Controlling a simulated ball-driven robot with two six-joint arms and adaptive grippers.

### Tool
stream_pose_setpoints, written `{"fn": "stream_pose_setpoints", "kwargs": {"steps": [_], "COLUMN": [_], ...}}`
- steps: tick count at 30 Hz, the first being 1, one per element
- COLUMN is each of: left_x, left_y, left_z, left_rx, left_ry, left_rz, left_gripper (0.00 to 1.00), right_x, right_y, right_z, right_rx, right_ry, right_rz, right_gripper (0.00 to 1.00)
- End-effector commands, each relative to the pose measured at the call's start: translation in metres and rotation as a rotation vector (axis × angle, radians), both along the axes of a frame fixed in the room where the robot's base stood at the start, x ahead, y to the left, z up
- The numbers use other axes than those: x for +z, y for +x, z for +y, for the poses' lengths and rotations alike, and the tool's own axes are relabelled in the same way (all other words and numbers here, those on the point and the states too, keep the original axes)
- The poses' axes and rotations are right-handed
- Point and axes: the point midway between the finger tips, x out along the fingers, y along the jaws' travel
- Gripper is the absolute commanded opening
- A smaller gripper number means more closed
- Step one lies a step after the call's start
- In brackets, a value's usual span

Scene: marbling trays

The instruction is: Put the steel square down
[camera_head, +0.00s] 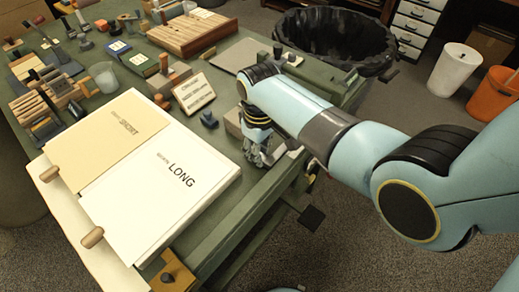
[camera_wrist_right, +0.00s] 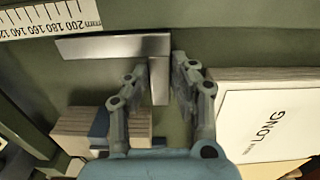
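The steel square is a shiny L-shaped metal piece. In the right wrist view, its long arm (camera_wrist_right: 105,47) runs left and its short arm (camera_wrist_right: 159,85) runs down between my right fingers. My right gripper (camera_wrist_right: 162,68) has one finger on each side of that short arm and appears shut on it. In the head view my right gripper (camera_head: 258,152) points down at the right edge of the green table (camera_head: 228,222), beside the tray marked LONG. Its fingertips and the square are hard to make out there. My left gripper is not in view.
The trays marked SHORT (camera_head: 110,140) and LONG (camera_head: 160,190) lie on the table front. A ruler (camera_wrist_right: 50,17) lies close to the square. A small sign (camera_head: 194,93), wooden blocks and tools stand farther back. A black-lined bin (camera_head: 335,40) stands behind the table.

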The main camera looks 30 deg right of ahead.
Motion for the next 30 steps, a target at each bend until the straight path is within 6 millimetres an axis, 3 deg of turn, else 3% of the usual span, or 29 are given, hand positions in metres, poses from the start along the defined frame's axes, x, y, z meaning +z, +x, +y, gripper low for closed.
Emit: {"fn": "stream_pose_setpoints", "kwargs": {"steps": [5,14,19,30], "left_x": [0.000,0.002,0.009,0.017], "left_y": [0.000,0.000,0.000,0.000], "left_z": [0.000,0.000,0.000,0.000], "left_rx": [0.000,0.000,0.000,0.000], "left_ry": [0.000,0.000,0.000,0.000], "left_rz": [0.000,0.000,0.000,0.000], "left_gripper": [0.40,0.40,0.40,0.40], "right_x": [0.000,0.004,0.029,0.110], "right_y": [0.000,0.000,0.001,0.001], "right_z": [0.000,0.000,0.000,0.001], "right_rx": [0.000,0.000,0.000,0.000], "right_ry": [0.000,0.000,0.001,0.001], "right_rz": [0.000,0.000,-0.003,-0.002], "right_gripper": [0.45,0.45,0.45,0.45]}}
